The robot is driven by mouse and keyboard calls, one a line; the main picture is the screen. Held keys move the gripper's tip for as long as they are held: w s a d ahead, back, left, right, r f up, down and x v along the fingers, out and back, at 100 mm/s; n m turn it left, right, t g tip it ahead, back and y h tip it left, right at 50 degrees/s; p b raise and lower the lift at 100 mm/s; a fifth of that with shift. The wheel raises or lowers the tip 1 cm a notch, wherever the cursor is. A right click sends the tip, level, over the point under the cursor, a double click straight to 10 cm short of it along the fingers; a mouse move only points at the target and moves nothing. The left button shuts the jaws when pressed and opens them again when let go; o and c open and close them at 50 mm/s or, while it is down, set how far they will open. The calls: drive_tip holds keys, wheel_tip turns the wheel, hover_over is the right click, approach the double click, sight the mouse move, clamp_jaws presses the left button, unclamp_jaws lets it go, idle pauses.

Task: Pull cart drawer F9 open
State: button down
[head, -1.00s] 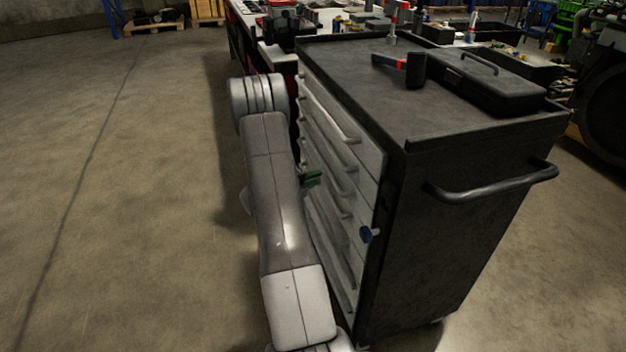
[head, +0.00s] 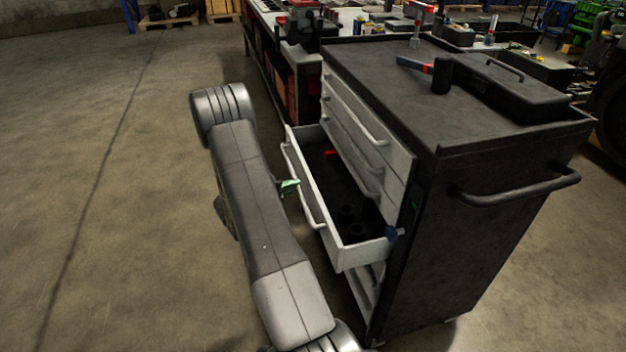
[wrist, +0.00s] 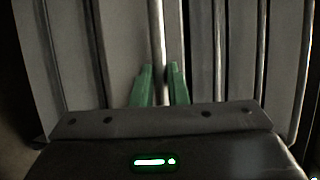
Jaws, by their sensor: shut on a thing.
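The tool cart (head: 500,220) is dark with pale drawer fronts on its left face. One drawer (head: 350,256) stands pulled out to the left, its dark inside showing. No F9 label is readable. My gripper (head: 289,187) is at this drawer's front; only its green fingertips show past my arm. In the wrist view my gripper (wrist: 160,82) has its two green fingers on either side of the pale upright-looking handle bar (wrist: 157,35), shut on it. The same drawer handle (head: 318,214) runs along the drawer front in the head view.
The drawer holds a red item (head: 330,153) and dark round pieces (head: 347,214). A blue knob-like piece (head: 393,233) sits at the cart's front edge. A hammer (head: 440,75) and black case (head: 515,88) lie on top. The floor (head: 100,200) at left is clear.

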drive_tip(key=s+a+p, duration=0.1)
drive_tip(key=s+a, duration=0.3)
drive_tip(key=a, duration=0.8)
drive_tip(key=c, duration=1.4)
unclamp_jaws()
drive_tip(key=shift+c, duration=0.2)
drive_tip(key=p+v, duration=0.1)
drive_tip(key=v, duration=1.2)
drive_tip(key=shift+s+a, duration=0.2)
drive_tip(key=shift+a, duration=0.1)
drive_tip(key=shift+w+d, duration=0.1)
drive_tip(key=x, duration=1.3)
drive_tip(key=shift+w+d, duration=0.2)
drive_tip(key=shift+d, duration=0.1)
